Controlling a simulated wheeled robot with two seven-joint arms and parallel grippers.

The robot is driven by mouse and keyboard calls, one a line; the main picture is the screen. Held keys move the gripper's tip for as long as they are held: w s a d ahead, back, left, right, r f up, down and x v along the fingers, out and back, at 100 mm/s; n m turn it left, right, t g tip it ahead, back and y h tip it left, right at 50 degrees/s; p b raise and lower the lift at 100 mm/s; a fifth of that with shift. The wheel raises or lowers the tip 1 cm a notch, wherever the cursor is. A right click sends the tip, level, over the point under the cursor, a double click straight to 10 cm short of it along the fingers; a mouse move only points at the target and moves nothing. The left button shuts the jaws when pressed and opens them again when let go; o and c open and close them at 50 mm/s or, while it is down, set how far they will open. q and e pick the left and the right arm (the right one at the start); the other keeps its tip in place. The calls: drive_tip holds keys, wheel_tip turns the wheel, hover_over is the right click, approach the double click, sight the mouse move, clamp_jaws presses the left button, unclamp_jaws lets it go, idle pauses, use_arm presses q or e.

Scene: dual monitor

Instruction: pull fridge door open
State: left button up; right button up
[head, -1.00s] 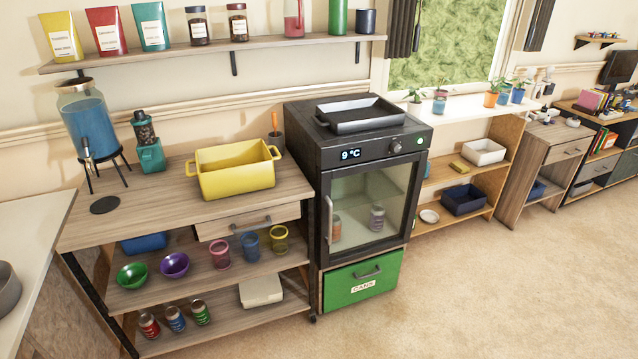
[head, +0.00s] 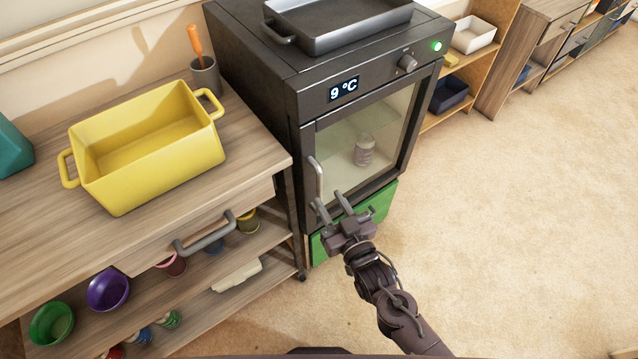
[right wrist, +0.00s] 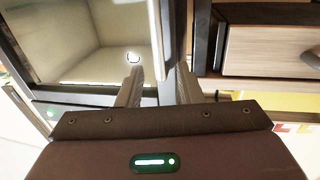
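The fridge (head: 318,105) is a dark cabinet with a glass door (head: 385,125) that looks closed. Its pale vertical handle (head: 316,180) is on the door's left side. A jar (head: 364,150) shows behind the glass. My right gripper (head: 330,203) is in front of the door's lower left part, with its fingers apart and empty, close to the handle's lower end. I cannot tell whether it touches the handle. In the right wrist view both fingers (right wrist: 158,72) are spread before the fridge's edge. My left gripper is not in view.
A wooden shelf unit with a yellow pot (head: 150,155) and a protruding drawer handle (head: 205,232) stands close to the fridge's left. A green drawer (head: 375,205) is below the door. A grey tray (head: 338,22) lies on top. The floor (head: 510,220) at right is clear.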

sight(321, 183)
drive_tip(key=x, duration=0.7)
drive_tip(key=shift+w, duration=0.15)
drive_tip(key=shift+r, duration=0.1)
drive_tip(key=shift+c, duration=0.4)
clamp_jaws()
